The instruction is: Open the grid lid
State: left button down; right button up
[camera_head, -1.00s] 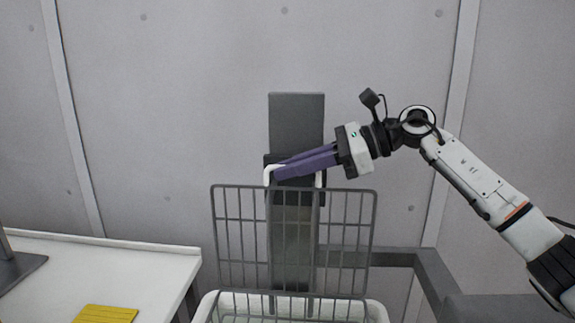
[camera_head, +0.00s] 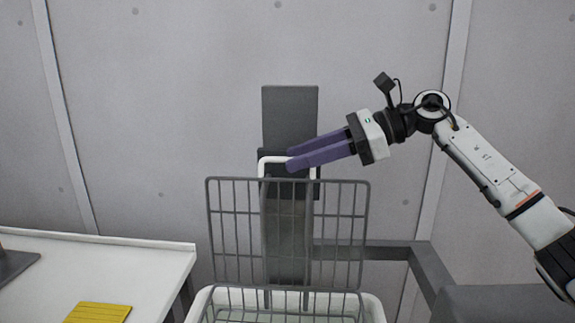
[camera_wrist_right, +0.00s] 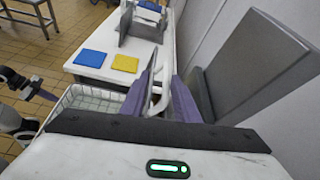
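The grid lid (camera_head: 288,230), a dark wire grid, stands upright at the back of a white-rimmed vat (camera_head: 370,306). The wire grid also shows at the left of the right wrist view (camera_wrist_right: 85,105). A white handle (camera_head: 263,170) rises behind the lid's top edge. My right gripper (camera_head: 289,160) has purple fingers that are apart, above the lid's top edge and at the handle. In the right wrist view, a white piece of the handle (camera_wrist_right: 155,99) shows between the fingers; I cannot tell whether they touch it.
A dark grey upright panel (camera_head: 290,115) stands behind the lid, close beside my right fingers in the wrist view. A white table (camera_head: 130,265) at left bears a yellow pad (camera_head: 98,313) and a blue pad (camera_wrist_right: 90,57). A grey rail (camera_head: 430,270) runs at right.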

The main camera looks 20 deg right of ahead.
jog(key=v, duration=0.6)
jog(key=shift+s+d+r+b, duration=0.1)
jog(key=shift+s+d+b, duration=0.1)
jog(key=shift+b, duration=0.2)
